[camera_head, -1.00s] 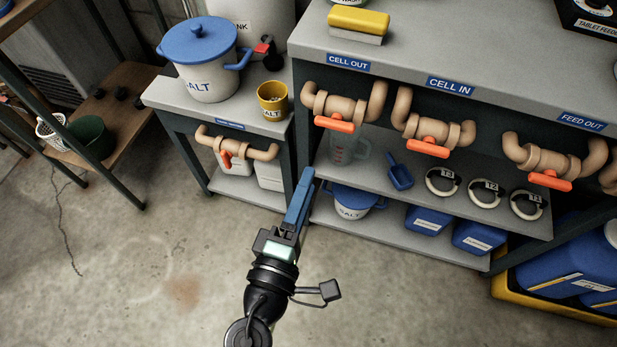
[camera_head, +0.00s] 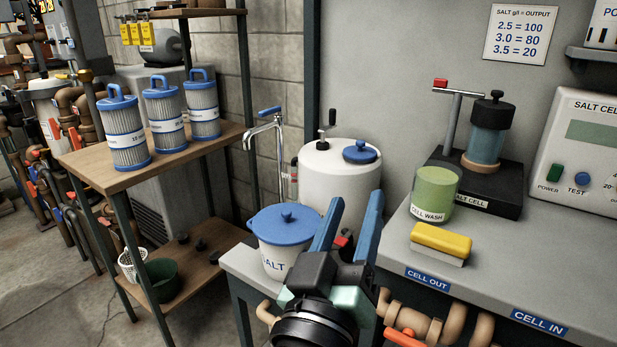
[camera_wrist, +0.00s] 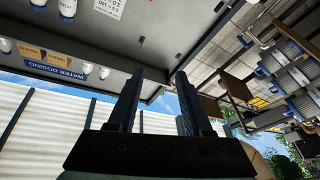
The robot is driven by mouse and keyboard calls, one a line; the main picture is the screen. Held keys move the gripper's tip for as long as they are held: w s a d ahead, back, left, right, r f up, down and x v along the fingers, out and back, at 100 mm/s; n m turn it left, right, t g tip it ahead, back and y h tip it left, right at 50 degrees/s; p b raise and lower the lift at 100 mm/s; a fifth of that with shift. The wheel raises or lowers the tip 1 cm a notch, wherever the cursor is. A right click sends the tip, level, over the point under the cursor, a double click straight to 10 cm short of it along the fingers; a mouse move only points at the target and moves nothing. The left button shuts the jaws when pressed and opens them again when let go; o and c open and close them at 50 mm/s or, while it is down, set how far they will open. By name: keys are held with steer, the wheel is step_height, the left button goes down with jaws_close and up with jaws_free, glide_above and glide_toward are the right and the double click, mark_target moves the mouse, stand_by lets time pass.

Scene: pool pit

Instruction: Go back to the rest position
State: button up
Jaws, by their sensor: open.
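My gripper (camera_head: 347,226) is raised in the lower middle of the head view, its two blue fingers apart and pointing up. Nothing is between them. It stands in front of the salt bucket (camera_head: 283,255) and the white tank (camera_head: 340,185), covering part of both. In the wrist view my gripper (camera_wrist: 156,100) also shows its fingers apart, with nothing held. That view looks up past a water dosing sign (camera_wrist: 55,69) toward the roof and sky.
A grey bench with a yellow-topped block (camera_head: 440,243) and a green cell wash jar (camera_head: 435,192) lies to the right. A wooden shelf (camera_head: 105,178) with blue-capped filters (camera_head: 163,113) stands left. A metal tap (camera_head: 266,140) rises behind the salt bucket. Bare floor (camera_head: 60,300) shows at lower left.

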steer(key=s+a+r+t+y+p, duration=0.1)
steer(key=s+a+r+t+y, duration=0.2)
steer(key=r, duration=0.6)
steer(key=s+r+m+t+y, duration=0.15)
steer(key=s+r, duration=0.25)
steer(key=r, duration=0.4)
steer(key=s+a+r+t+y+p, duration=0.1)
steer(key=s+a+r+t+y, duration=0.2)
steer(key=r, duration=0.6)
step_height(320, 180, up, 22)
steer(key=p, duration=2.3)
steer(key=shift+d+r, duration=0.2)
steer(key=shift+d, duration=0.25)
steer(key=shift+s, duration=0.1)
